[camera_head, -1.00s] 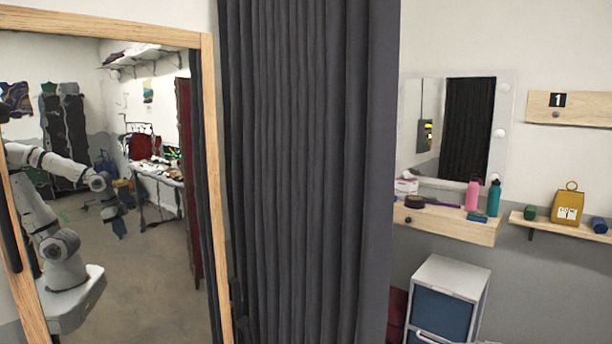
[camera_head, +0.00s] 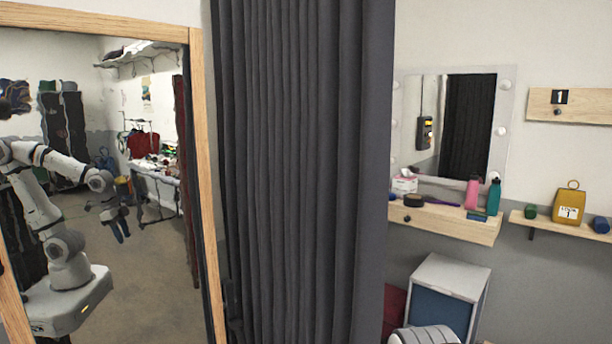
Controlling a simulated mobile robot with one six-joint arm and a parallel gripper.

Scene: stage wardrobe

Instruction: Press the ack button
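No ack button shows clearly in the head view. A dark wall device with a yellow part (camera_head: 425,132) shows as a reflection in the small vanity mirror; it is too small to tell whether it has a button. My gripper shows only as a reflection (camera_head: 119,228) in the tall mirror at the left, hanging in the air with its fingers pointing down. It is too small to tell if it is open or shut. A white part of my arm shows at the bottom right.
A dark curtain (camera_head: 300,170) hangs between the wood-framed mirror (camera_head: 203,170) and the vanity mirror (camera_head: 506,110). Bottles stand on a wooden shelf (camera_head: 450,228). A yellow tagged box (camera_head: 568,206) sits on another shelf. A cabinet (camera_head: 452,275) stands below.

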